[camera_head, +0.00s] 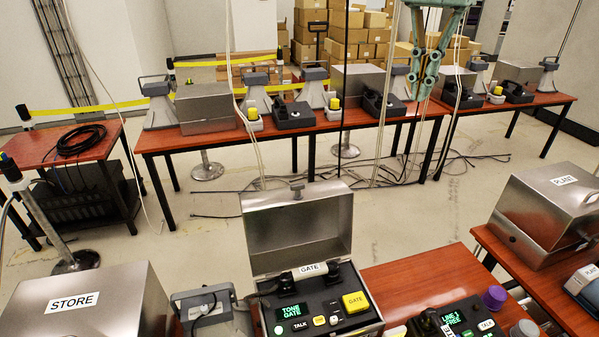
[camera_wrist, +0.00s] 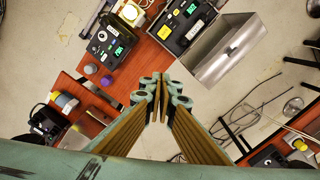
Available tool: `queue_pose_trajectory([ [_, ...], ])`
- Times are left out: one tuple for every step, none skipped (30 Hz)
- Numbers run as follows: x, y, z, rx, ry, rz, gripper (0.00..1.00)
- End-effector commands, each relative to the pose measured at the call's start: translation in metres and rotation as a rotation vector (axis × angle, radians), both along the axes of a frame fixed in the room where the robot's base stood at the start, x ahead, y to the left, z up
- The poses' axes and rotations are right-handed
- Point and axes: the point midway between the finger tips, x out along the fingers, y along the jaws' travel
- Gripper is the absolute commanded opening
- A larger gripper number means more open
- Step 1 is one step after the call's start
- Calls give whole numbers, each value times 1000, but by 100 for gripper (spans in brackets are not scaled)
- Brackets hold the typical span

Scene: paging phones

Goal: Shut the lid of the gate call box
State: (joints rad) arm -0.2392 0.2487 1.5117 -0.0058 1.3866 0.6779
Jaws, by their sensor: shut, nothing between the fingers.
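The gate call box (camera_head: 325,312) stands on the red table at the bottom centre of the head view. Its metal lid (camera_head: 298,232) stands up, open, at the back of the box, with a small catch on its top edge. Inside are a handset labelled GATE, a green-lit screen and a yellow GATE button. In the wrist view the box (camera_wrist: 180,32) is at the top, with its lid (camera_wrist: 226,48) to the right. My gripper (camera_head: 419,97) is shut and empty, up and right of the lid, apart from it. Its fingers (camera_wrist: 162,84) point up the wrist view, below the box.
The shut STORE box (camera_head: 85,303) is at the left and the shut PLANT box (camera_head: 552,208) at the right. A phone unit (camera_head: 462,318) and a purple knob (camera_head: 494,297) are right of the gate box. Free floor lies behind the lid; hanging cables cross it.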

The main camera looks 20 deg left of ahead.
Motion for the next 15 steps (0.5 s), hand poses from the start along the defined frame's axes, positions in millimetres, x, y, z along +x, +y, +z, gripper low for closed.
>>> queue_pose_trajectory([
  [9, 6, 0, -2, 9, -7, 0],
  [14, 9, 0, -3, 12, -14, 0],
  [20, 14, -1, -5, 18, -21, 0],
  [25, 17, -1, -6, 22, -26, 0],
  [29, 21, -1, -8, 27, -32, 0],
  [35, 25, -2, -10, 32, -39, 0],
  [39, 29, -2, -11, 36, -44, 0],
  [44, 32, -4, -13, 40, -50, 0],
  [49, 37, -4, -15, 45, -58, 0],
  [53, 40, -5, -17, 51, -63, 0],
  [58, 44, -6, -19, 54, -69, 0],
  [63, 48, -7, -21, 59, -77, 0],
  [67, 52, -9, -23, 63, -82, 0],
  [71, 56, -10, -25, 67, -88, 0],
  [76, 60, -11, -28, 73, -96, 0],
])
